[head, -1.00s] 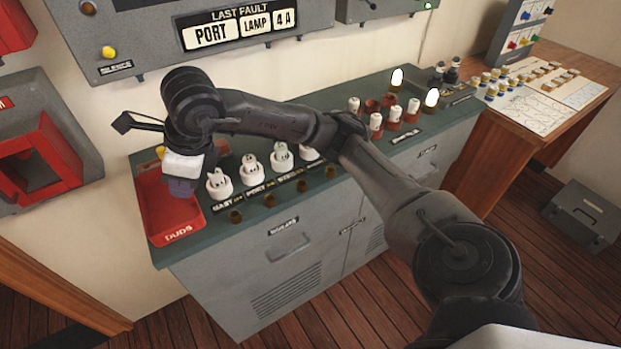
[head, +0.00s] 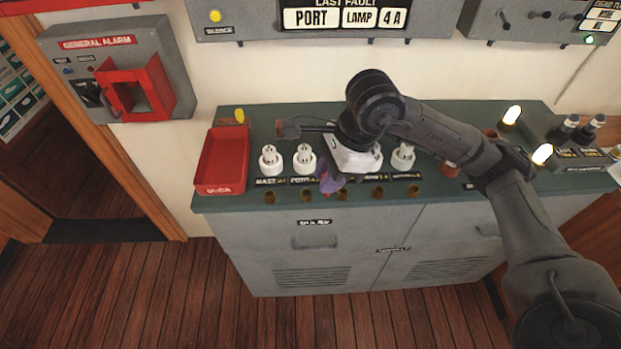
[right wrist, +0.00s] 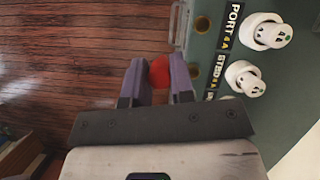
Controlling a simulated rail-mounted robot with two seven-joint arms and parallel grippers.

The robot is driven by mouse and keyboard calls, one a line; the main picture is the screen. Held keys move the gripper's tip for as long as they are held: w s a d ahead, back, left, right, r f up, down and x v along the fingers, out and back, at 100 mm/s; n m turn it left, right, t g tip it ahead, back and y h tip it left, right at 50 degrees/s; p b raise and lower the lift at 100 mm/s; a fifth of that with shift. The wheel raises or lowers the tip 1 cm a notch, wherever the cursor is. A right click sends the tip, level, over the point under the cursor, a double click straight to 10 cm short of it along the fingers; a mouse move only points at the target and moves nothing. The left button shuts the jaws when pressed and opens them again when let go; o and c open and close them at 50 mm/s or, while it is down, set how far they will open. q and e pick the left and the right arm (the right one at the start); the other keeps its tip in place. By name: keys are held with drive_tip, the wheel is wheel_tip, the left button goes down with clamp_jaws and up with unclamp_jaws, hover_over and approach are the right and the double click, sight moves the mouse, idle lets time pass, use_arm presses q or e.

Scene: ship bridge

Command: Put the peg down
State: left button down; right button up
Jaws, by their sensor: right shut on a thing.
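My right gripper (head: 328,184) is over the front edge of the green counter, just right of the PORT fuse holder. In the right wrist view its two purple fingers (right wrist: 159,85) are shut on a red, rounded thing, which seems to be the peg (right wrist: 159,70). Only the peg's red end shows between the fingers; the rest is hidden. A row of small brown round sockets (head: 270,197) lines the counter's front edge, close to the gripper. My left gripper is out of view.
White fuse holders (head: 270,158) stand behind the labels. A red DUDS tray (head: 222,160) sits at the counter's left end, with a yellow thing (head: 240,116) behind it. Lit lamps (head: 542,154) stand at the right. Open floor (head: 130,290) lies in front of the cabinet.

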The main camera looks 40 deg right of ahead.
drive_tip(key=w+f, duration=0.1)
drive_tip(key=w, duration=0.1)
drive_tip(key=w+f+p, duration=0.1)
drive_tip(key=w+f, duration=0.1)
drive_tip(key=w+d+f+p, duration=0.1)
drive_tip(key=w+f, duration=0.1)
drive_tip(key=w, duration=0.1)
drive_tip(key=shift+f+p, duration=0.55)
drive_tip(key=shift+f, duration=1.05)
drive_tip(key=shift+f+b, duration=0.35)
drive_tip(key=shift+b, duration=0.1)
drive_tip(key=o, duration=0.9)
